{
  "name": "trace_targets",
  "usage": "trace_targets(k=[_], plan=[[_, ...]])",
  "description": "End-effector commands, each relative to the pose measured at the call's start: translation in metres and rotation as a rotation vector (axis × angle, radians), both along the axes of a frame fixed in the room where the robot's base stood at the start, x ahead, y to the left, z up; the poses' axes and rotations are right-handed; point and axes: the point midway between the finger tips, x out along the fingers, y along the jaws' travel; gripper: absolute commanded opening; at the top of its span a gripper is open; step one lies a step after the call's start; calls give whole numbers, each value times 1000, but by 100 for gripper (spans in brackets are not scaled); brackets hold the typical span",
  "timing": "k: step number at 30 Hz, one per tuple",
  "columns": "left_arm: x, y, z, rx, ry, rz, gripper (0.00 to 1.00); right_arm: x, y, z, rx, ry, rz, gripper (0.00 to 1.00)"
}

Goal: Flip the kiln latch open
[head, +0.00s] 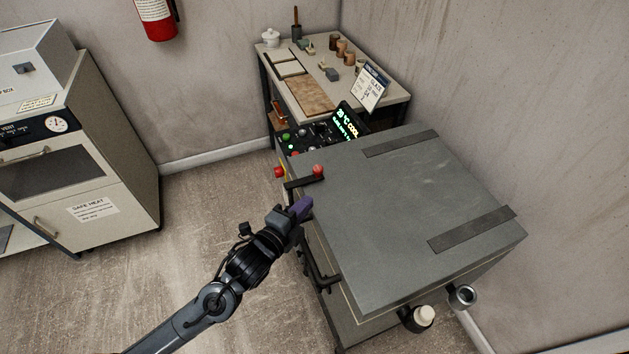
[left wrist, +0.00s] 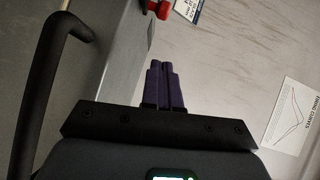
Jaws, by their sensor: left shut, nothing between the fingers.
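The kiln (head: 400,200) is a grey box with a flat lid and two dark strips across it. Its latch (head: 303,182) looks like a short black bar with a red ball knob (head: 318,170), lying at the lid's left edge near the control panel. My left gripper (head: 301,207) is shut and empty, its purple fingers beside the lid's edge, just short of the latch. In the left wrist view the closed fingers (left wrist: 163,86) point toward a red part (left wrist: 158,9) at the top, apart from it. My right gripper is not in view.
A black handle (head: 320,274) stands off the kiln's front, close to my left wrist. A second red knob (head: 279,172) sits beside the lit control panel (head: 340,126). A work table (head: 382,88) with pots stands behind. An oven cabinet (head: 110,160) is left, with open floor between.

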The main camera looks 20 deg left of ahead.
Motion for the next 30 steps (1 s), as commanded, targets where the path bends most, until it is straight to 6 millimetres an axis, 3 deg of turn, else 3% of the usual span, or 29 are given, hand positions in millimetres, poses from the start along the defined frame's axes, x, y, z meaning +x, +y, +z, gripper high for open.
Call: trace_targets(k=[11,12,21,30], plan=[[69,-13,-10,-2,-1,0,0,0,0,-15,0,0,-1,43],[73,-7,-11,1,-1,2,0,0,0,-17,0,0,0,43],[94,9,-16,0,0,0,0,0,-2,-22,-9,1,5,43],[97,11,-16,0,1,-1,0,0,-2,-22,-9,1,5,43]])
